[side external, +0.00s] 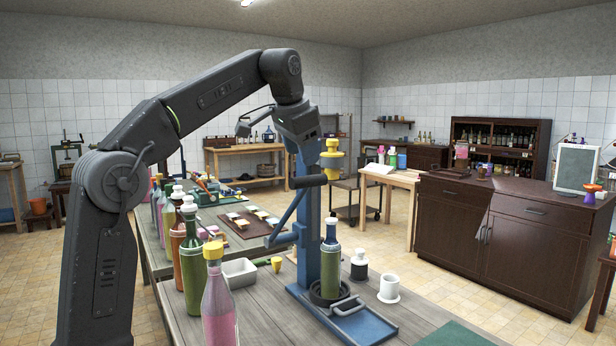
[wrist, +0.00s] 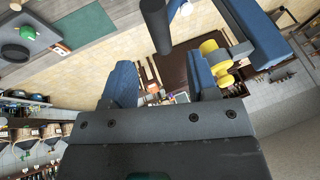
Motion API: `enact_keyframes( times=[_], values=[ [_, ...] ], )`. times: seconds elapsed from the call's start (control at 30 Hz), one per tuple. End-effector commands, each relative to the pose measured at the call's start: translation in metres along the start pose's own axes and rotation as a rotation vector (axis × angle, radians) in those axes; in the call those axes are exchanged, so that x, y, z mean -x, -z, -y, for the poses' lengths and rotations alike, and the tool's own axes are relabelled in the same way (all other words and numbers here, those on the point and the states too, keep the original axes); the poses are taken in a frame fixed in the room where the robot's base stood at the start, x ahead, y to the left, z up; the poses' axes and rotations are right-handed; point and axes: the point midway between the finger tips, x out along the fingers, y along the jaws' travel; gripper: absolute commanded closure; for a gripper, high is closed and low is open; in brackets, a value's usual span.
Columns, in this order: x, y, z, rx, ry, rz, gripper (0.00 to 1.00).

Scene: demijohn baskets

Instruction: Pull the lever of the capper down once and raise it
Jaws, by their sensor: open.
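The blue capper (side external: 306,222) stands upright on the table, with a yellow head (side external: 332,160) that also shows in the wrist view (wrist: 215,60). Its blue lever (side external: 286,214) slants up to a black grip (side external: 309,181). In the wrist view the grip (wrist: 155,28) is a dark cylinder beyond my fingertips, with a gap visible between. My gripper (wrist: 163,78) is open and empty, its two blue fingers apart. In the side view it is just above the grip, its fingers hard to separate from the blue column. A green bottle (side external: 330,270) stands upright on the capper's base.
A pink bottle with a yellow cap (side external: 219,305) and several other bottles stand left of the capper. A grey tray (side external: 239,272) lies beside it. A dark jar (side external: 359,265) and a white cup (side external: 389,289) stand at its right. The front right tabletop is mostly clear.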

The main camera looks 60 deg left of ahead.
Motion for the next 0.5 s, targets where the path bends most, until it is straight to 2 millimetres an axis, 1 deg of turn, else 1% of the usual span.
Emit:
enact_keyframes(
  times=[0.03,0.2,0.3,0.5],
  values=[
    [-0.012,-0.001,0.000,0.001,-0.002,0.005,0.46],
    [-0.042,-0.001,0.000,0.000,-0.001,0.004,0.46],
    [-0.055,-0.001,0.000,0.000,-0.001,0.003,0.46],
    [-0.068,-0.001,0.000,0.000,0.000,0.002,0.46]
  ],
)
